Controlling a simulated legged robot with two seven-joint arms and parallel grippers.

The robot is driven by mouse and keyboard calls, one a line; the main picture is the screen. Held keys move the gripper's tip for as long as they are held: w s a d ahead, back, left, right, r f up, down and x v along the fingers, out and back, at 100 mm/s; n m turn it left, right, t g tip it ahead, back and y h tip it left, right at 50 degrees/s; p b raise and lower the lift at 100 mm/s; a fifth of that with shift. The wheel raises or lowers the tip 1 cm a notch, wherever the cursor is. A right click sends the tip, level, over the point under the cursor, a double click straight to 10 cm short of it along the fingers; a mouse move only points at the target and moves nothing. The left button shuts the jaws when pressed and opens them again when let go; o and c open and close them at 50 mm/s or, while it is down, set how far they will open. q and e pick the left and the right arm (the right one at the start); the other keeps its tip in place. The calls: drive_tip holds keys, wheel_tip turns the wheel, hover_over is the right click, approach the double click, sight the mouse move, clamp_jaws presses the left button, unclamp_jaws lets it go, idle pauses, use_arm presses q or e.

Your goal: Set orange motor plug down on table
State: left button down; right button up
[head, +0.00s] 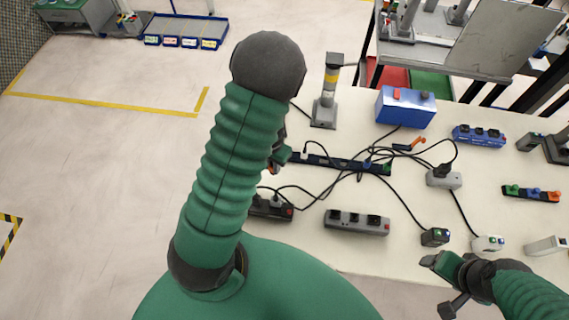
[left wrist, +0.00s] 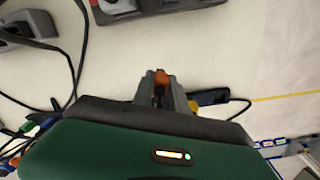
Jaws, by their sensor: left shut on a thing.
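The orange motor plug (left wrist: 160,79) shows in the left wrist view as a small orange and dark piece between the grey fingers of my left gripper (left wrist: 162,88). The gripper is shut on it. In the head view my left gripper (head: 280,157) is mostly hidden behind my green arm, over the left part of the white table (head: 395,250). I cannot tell whether the plug touches the tabletop. My right gripper (head: 447,283) is at the table's front edge at lower right, and its jaw opening is unclear.
A long dark power strip (head: 340,163) with tangled black cables lies beside my left gripper. A grey power strip (head: 357,222), a blue box (head: 405,106), a signal light post (head: 328,95) and an orange-and-black piece (head: 412,144) are also on the table. Bare tabletop shows between them.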

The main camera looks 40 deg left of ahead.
use_arm(q)
drive_tip(key=f, duration=0.2)
drive_tip(key=w+f, duration=0.1)
drive_tip(key=f, duration=0.2)
drive_tip(key=shift+d, duration=0.1)
drive_tip(key=shift+s+r, duration=0.1)
drive_tip(key=shift+s, duration=0.05)
drive_tip(key=shift+b, duration=0.35)
drive_tip(key=c, duration=1.7)
unclamp_jaws()
drive_tip(key=shift+f, duration=0.2)
drive_tip(key=shift+c, duration=0.2)
drive_tip(key=o, duration=0.4)
use_arm(e)
drive_tip(key=shift+w+f, duration=0.4)
drive_tip(key=shift+f, duration=0.15)
